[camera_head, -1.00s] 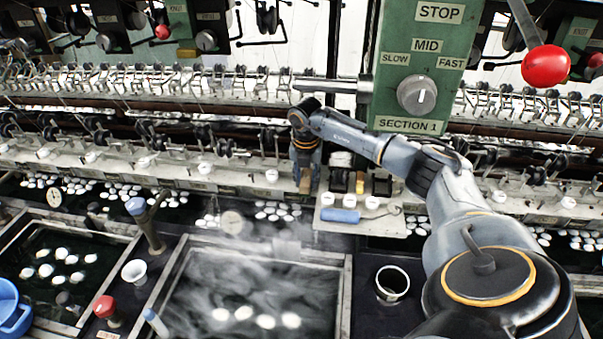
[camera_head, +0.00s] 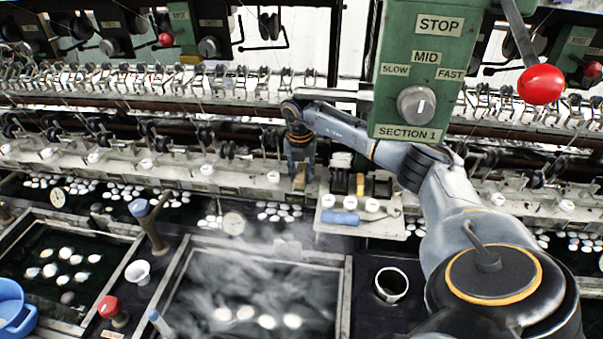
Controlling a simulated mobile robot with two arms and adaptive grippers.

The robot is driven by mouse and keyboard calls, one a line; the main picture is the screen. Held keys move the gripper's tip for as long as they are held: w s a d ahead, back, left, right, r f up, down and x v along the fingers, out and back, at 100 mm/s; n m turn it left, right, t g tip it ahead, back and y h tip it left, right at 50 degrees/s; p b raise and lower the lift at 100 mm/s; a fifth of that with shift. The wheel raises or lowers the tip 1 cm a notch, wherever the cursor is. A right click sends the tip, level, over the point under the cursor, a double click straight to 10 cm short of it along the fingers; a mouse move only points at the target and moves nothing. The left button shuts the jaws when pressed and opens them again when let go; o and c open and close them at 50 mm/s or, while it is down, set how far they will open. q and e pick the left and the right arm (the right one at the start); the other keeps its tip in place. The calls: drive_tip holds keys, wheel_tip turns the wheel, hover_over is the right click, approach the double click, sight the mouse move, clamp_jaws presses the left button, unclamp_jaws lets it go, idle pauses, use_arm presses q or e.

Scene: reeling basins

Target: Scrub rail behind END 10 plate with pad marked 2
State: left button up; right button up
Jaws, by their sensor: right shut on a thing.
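My right gripper (camera_head: 299,180) reaches from the right across the basins to the long pale rail (camera_head: 215,175). It points down, shut on a small brownish pad (camera_head: 299,184) at the rail's front edge, left of the small shelf. The number on the pad is too small to read. Whether the pad touches the rail cannot be told. Small plates sit along the rail, but their lettering is not legible, so the END 10 plate cannot be picked out. My left gripper is not in view.
A green SECTION 1 control box (camera_head: 415,70) hangs above the forearm. A steaming basin (camera_head: 250,300) with white cocoons lies below. Reeling fittings line the rail.

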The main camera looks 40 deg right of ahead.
wheel_tip(320, 180, up, 4)
drive_tip(key=shift+f+p, duration=0.15)
drive_tip(key=shift+p, duration=0.95)
drive_tip(key=shift+s+a+r, duration=0.2)
drive_tip(key=s+a+r+p, duration=0.2)
drive_tip(key=s+a+p, duration=0.3)
drive_tip(key=a, duration=0.3)
drive_tip(key=shift+s+a, duration=0.2)
drive_tip(key=shift+s, duration=0.6)
drive_tip(key=shift+r, duration=0.15)
